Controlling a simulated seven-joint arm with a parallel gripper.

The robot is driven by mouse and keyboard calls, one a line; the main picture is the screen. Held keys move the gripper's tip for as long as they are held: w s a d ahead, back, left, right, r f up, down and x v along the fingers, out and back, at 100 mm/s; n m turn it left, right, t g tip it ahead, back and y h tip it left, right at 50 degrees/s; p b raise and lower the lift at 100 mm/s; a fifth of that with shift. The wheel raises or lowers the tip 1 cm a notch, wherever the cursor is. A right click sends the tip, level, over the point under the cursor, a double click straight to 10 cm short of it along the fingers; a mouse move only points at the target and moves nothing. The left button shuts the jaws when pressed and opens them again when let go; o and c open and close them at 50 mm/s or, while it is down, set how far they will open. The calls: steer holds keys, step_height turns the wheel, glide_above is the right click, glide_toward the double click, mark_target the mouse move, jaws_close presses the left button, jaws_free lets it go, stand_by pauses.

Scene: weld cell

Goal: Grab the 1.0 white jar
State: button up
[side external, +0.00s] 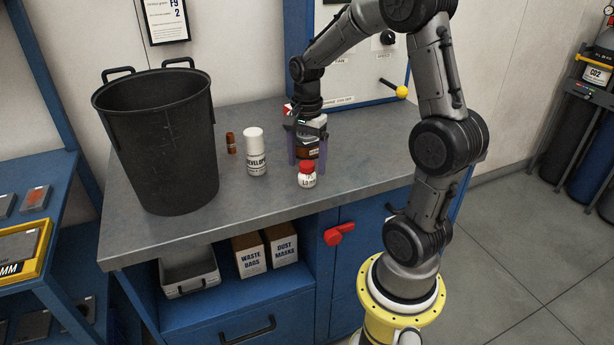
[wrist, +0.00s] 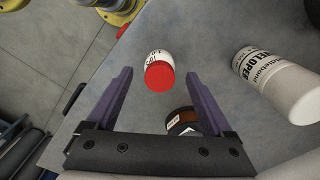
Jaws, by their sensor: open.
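The white jar (side external: 307,181) has a red lid and small dark print that is hard to read in full. It stands upright on the grey bench top, in front of my gripper (side external: 307,162). In the wrist view the white jar (wrist: 160,58) shows lid toward me, just beyond and between the purple fingertips, with clear space on both sides. My gripper (wrist: 158,76) is open, pointing down over the bench, with nothing gripped.
A white DEVELOPER can (side external: 256,157) stands left of the white jar, with a small brown cylinder (side external: 231,143) beyond it. A big black bin (side external: 155,140) fills the bench's left end. The bench front edge (side external: 300,207) is close to the jar. Bench right of the jar is clear.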

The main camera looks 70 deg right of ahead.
steer(key=shift+f, duration=0.75)
jaws_close()
steer(key=shift+r, duration=0.1)
